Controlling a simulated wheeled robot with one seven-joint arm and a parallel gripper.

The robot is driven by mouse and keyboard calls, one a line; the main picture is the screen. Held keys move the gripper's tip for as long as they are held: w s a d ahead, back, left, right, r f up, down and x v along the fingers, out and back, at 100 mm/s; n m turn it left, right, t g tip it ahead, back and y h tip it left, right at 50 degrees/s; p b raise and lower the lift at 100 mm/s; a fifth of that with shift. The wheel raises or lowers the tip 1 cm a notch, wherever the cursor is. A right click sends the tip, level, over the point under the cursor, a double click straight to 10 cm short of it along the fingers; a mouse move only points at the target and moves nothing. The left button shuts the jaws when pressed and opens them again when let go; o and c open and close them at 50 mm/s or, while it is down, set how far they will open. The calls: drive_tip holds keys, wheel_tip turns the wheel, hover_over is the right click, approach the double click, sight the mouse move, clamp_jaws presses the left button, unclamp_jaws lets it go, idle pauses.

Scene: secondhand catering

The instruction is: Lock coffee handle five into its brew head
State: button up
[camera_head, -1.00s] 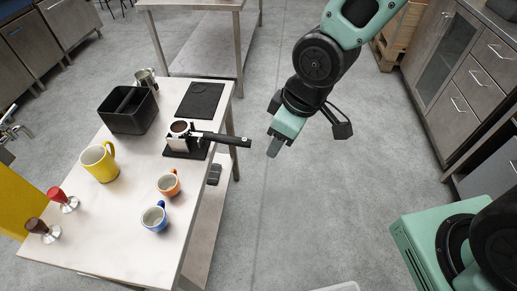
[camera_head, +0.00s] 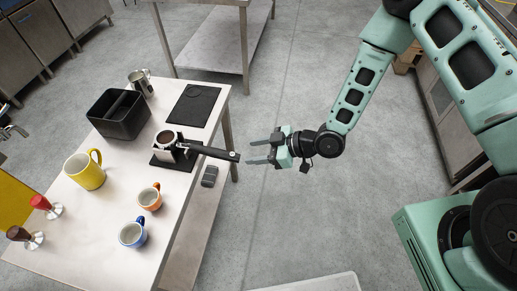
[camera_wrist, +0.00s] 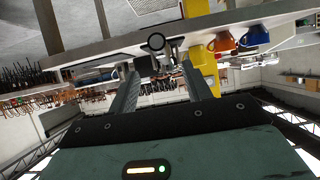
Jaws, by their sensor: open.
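The coffee handle (camera_head: 212,152) has a black grip and a round basket (camera_head: 167,138) with brown grounds. It rests on a small stand on a black mat (camera_head: 164,161), its grip reaching past the table's right edge. My gripper (camera_head: 254,152) is open and empty, just right of the grip's end, fingers pointing at it. In the wrist view the round end of the grip (camera_wrist: 156,42) lies ahead, between and beyond the two fingers (camera_wrist: 158,90). The brew head is not seen in these frames, and I cannot read a number on the handle.
The table (camera_head: 93,245) also holds a black bin (camera_head: 118,123), a metal pitcher (camera_head: 140,82), a yellow mug (camera_head: 85,169), an orange cup (camera_head: 149,198), a blue cup (camera_head: 132,233) and two tampers. A grey object (camera_head: 209,177) is below the handle. The floor right of the table is clear.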

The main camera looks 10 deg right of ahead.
sight(226, 153)
drive_tip(key=shift+b+x, duration=1.35)
drive_tip(key=shift+x, duration=1.95)
drive_tip(key=shift+b+x, duration=1.15)
drive_tip(key=shift+x, duration=0.8)
clamp_jaws()
drive_tip(key=shift+a+r, duration=0.1)
drive_tip(key=shift+r, duration=0.05)
drive_tip(key=shift+r+p, duration=0.3)
drive_tip(key=shift+r, duration=0.2)
